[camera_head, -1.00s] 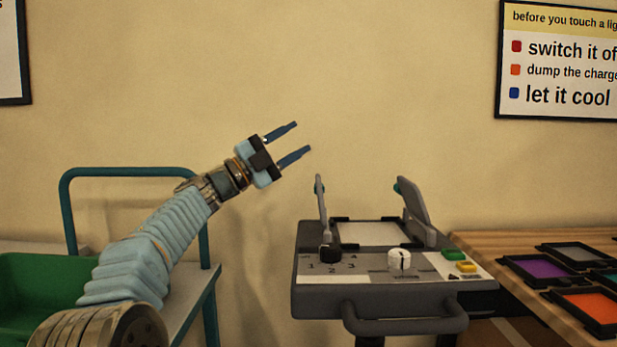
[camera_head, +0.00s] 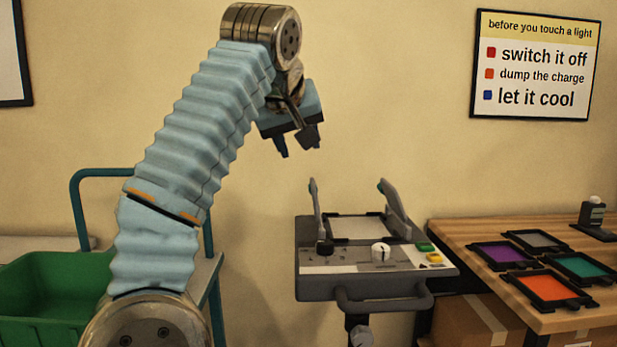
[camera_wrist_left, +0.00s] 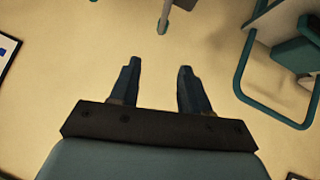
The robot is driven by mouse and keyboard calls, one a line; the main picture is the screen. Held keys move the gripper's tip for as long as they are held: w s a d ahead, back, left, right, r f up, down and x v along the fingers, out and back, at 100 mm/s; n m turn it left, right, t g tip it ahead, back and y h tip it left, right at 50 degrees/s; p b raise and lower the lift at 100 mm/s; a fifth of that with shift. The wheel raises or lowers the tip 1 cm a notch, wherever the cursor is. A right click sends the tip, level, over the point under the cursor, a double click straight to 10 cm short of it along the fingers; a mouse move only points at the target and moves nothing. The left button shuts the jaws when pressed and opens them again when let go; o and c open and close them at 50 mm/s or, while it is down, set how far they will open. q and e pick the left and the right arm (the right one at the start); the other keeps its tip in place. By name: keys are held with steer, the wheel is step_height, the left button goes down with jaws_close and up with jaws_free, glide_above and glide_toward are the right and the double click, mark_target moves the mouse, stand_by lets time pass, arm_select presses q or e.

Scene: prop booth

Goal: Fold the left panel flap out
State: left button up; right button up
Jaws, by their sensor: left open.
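The grey control console (camera_head: 375,285) stands in the middle of the head view. Its left panel flap (camera_head: 317,207) stands upright at the left of a pale panel (camera_head: 356,227), seen nearly edge-on. The right flap (camera_head: 396,207) stands tilted outward on the other side. My left gripper (camera_head: 299,150) is above and slightly left of the left flap, pointing down, open and apart from it. In the left wrist view my gripper (camera_wrist_left: 158,65) has empty space between its fingers. A narrow grey part with a teal tip (camera_wrist_left: 163,24), probably the left flap, shows beyond the fingers.
A teal-framed cart (camera_head: 76,195) with a green bin (camera_head: 45,285) stands at left. At right, a wooden table (camera_head: 455,234) holds several coloured framed filters, including an orange one (camera_head: 548,288). A wall sign (camera_head: 535,65) hangs above. The air around the flaps looks clear.

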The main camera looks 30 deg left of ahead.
arm_select(q)
steer(key=x, duration=0.9)
steer(key=f+x, duration=0.1)
steer(key=x, duration=0.3)
steer(key=shift+s+d+f, duration=0.1)
steer(key=shift+f, duration=0.05)
jaws_close()
